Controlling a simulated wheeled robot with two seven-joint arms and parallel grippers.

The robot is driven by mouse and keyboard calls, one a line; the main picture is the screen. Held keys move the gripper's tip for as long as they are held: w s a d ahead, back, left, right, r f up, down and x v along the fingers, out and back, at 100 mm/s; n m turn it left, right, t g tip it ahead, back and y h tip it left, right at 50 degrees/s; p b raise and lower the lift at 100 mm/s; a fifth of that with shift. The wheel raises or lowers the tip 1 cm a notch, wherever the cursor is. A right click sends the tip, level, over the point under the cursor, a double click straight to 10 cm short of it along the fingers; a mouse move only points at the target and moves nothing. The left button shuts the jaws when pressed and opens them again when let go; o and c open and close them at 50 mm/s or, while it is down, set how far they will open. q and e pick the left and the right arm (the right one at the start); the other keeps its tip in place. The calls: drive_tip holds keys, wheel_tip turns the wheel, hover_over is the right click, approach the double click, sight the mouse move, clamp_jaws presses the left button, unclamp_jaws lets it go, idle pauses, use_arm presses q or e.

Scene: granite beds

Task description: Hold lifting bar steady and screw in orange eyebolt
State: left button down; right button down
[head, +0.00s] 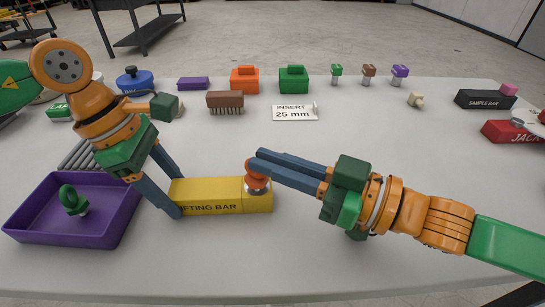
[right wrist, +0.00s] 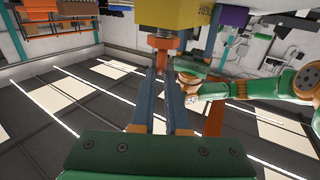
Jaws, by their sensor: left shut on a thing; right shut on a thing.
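The yellow lifting bar (head: 215,195) lies on the grey table in the head view, its lettering partly covered on the left. My left gripper (head: 178,197) is shut on the bar's left end, one finger on each side. The orange eyebolt (head: 257,183) stands at the bar's right end. My right gripper (head: 254,163) comes in from the right and is shut on the eyebolt's upper part, hiding its ring. In the right wrist view the eyebolt (right wrist: 161,44) is at the fingertips against the yellow bar (right wrist: 174,12). How deep its thread sits is unclear.
A purple tray (head: 30,232) with a green eyebolt (head: 73,201) stands left of the bar. Behind are a brush (head: 225,101), an "INSERT 25 mm" card (head: 295,112) and several coloured blocks and bolts. The table front is clear.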

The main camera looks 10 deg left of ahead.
wheel_tip(320, 180, up, 2)
drive_tip(key=shift+r, duration=0.1)
idle(0.6)
drive_tip(key=shift+f, duration=1.05)
idle(0.7)
drive_tip(key=shift+r, duration=0.6)
drive_tip(key=shift+f, duration=0.55)
idle(0.7)
drive_tip(key=shift+r, duration=0.5)
drive_tip(key=shift+f, duration=0.65)
idle(0.5)
